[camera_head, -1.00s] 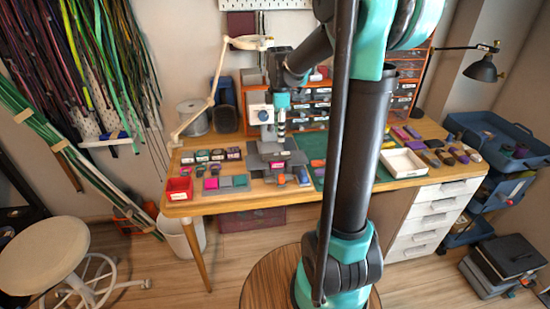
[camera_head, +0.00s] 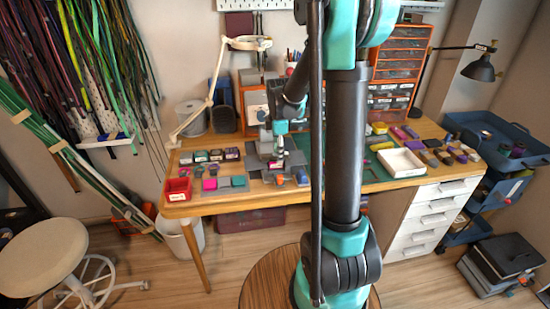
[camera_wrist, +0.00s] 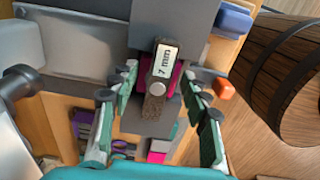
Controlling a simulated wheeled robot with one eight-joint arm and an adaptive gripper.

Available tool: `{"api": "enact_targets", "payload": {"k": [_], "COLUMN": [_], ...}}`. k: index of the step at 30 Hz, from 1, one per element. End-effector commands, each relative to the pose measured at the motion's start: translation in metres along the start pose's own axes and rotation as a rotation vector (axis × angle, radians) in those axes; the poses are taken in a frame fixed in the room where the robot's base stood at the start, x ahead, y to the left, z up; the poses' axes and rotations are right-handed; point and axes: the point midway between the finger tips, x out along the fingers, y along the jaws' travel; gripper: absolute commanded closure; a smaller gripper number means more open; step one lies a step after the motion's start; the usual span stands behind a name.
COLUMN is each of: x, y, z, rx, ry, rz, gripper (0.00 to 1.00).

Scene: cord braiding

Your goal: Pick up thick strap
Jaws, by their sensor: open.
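A dark brown strap (camera_wrist: 154,105) with a white "7 mm" label and a round grey snap shows in the middle of the wrist view; I take it as the thick strap. A magenta piece lies behind it, on a grey surface. My gripper (camera_wrist: 158,79) is open, with one finger on each side of the strap and a gap on both sides. Whether the strap lies at fingertip depth is unclear. In the head view my gripper (camera_head: 279,146) is low over the grey stand on the workbench; the strap cannot be made out there.
In the wrist view a small orange block (camera_wrist: 223,88) sits just right of the right finger, and a blue piece (camera_wrist: 234,18) is at the upper right. In the head view a red bin (camera_head: 178,189) stands at the left and a white tray (camera_head: 401,162) at the right.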

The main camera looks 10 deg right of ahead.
Motion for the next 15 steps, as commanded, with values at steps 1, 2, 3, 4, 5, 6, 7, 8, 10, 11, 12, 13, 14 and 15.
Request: {"api": "enact_targets", "payload": {"k": [1,2,3,4,5,6,7,8,10,11,12,13,14,15], "x": [-0.0001,-0.0002,-0.0002,-0.0003,-0.0003,-0.0003,-0.0004,-0.0004,-0.0004,-0.0004,-0.0004,-0.0005,-0.0005,-0.0005], "y": [0.0,0.0,0.0,0.0,0.0,0.0001,0.0,0.0,0.0001,0.0001,0.0001,0.0001,0.0001,0.0001], "z": [0.0,0.0,0.0,0.0,0.0,0.0,0.0,0.0,0.0,0.0,0.0,0.0,0.0,0.0], "rx": [0.0,0.0,0.0,0.0,0.0,0.0,0.0,0.0,0.0,0.0,0.0,0.0,0.0,0.0], "ry": [0.0,0.0,0.0,0.0,0.0,0.0,0.0,0.0,0.0,0.0,0.0,0.0,0.0,0.0], "rz": [0.0,0.0,0.0,0.0,0.0,0.0,0.0,0.0,0.0,0.0,0.0,0.0,0.0,0.0], "gripper": [0.53,0.53,0.55,0.58,0.62,0.67,0.71,0.75,0.83,0.87,0.92,0.96,0.99,1.0]}}
